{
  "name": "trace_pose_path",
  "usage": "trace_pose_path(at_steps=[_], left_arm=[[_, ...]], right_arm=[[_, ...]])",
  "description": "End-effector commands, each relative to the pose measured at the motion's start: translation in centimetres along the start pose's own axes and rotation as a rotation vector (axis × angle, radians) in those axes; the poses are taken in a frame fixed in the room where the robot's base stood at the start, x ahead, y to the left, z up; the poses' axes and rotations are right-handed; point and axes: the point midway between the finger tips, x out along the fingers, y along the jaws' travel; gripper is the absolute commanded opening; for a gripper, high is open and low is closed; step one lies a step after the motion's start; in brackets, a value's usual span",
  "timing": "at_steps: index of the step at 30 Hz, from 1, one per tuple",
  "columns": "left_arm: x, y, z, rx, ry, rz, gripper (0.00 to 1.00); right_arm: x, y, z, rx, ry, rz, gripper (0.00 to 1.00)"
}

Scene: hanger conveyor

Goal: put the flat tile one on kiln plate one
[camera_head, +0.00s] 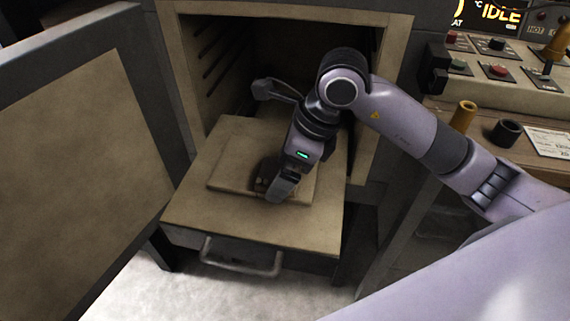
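A pull-out kiln shelf (200,215) extends from the open kiln. A flat, square, beige slab (232,160) lies on it; I cannot tell whether this is kiln plate one or the flat tile one. My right gripper (268,185) reaches in from the right and points down over the slab's front middle. A small dark brown patch (263,170) shows beside its fingers; it may be a thing at the gripper or a shadow. The fingers are dark and partly hidden by the gripper body, so I cannot tell their opening. My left gripper is out of view.
The kiln door (85,150) stands open on the left. A handle (240,262) hangs at the shelf's front. The dark kiln chamber (270,60) lies behind the slab. A control panel (510,75) with buttons stands at the right, with a black cup (506,132) nearby.

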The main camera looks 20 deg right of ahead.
Motion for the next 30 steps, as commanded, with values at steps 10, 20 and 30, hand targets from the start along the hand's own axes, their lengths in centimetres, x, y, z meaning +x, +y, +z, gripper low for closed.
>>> trace_pose_path(at_steps=[10,20,30], left_arm=[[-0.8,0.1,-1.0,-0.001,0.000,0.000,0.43],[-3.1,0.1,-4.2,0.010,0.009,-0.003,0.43],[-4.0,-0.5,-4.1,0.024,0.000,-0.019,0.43]], right_arm=[[-1.6,-0.1,0.2,0.000,0.000,-0.002,0.99],[-8.1,-0.1,0.3,0.000,0.000,-0.002,0.99],[-12.1,0.0,0.2,0.000,0.001,-0.001,0.99]])
